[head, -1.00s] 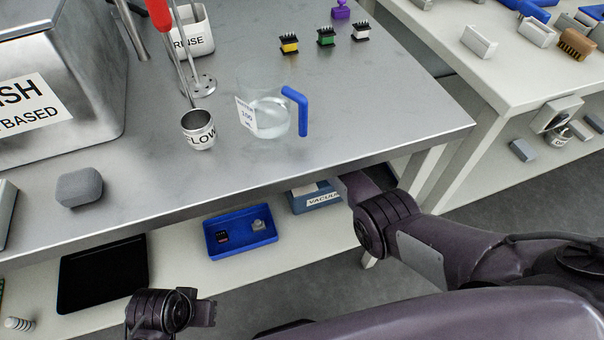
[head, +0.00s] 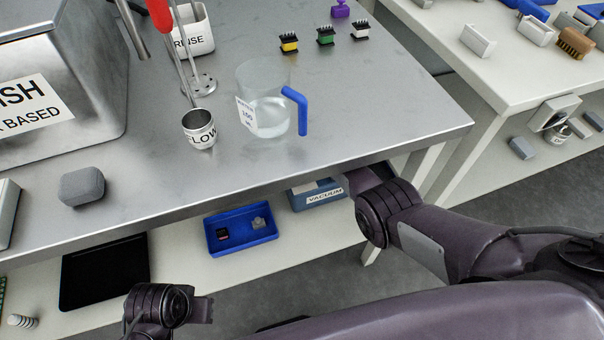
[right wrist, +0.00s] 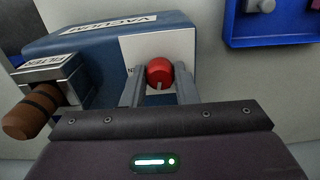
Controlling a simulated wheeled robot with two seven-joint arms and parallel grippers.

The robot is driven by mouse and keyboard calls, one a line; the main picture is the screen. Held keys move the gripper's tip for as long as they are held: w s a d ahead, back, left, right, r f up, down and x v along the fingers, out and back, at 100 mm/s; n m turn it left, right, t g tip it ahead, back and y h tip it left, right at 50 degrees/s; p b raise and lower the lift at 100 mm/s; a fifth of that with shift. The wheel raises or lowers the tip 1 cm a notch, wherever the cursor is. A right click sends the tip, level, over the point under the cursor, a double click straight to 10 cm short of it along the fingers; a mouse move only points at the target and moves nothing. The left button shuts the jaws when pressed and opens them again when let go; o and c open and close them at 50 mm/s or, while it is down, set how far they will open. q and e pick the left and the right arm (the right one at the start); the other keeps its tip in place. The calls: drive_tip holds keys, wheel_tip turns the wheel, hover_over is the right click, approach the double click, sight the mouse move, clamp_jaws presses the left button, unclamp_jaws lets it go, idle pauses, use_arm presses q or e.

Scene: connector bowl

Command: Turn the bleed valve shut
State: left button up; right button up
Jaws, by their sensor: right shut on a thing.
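The bleed valve appears as a red round knob (right wrist: 159,70) on the pale front plate of the blue vacuum unit (right wrist: 85,45), in the right wrist view. My right gripper (right wrist: 160,88) has its two grey fingers on either side of the knob and is shut on it. A mark on the plate beside the knob is mostly hidden by a finger. In the head view the vacuum unit (head: 318,193) shows under the bench top; the knob and my right gripper are hidden there. Of my left arm only a joint shows at the lower left, not its gripper.
A filter with a brown cylinder (right wrist: 32,112) sits left of the valve. A blue tray (head: 240,243) lies on the lower shelf; the bench top (head: 330,140) overhangs it. A beaker with a blue handle (head: 262,100) stands above, near the edge.

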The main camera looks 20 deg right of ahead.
drive_tip(key=o, duration=1)
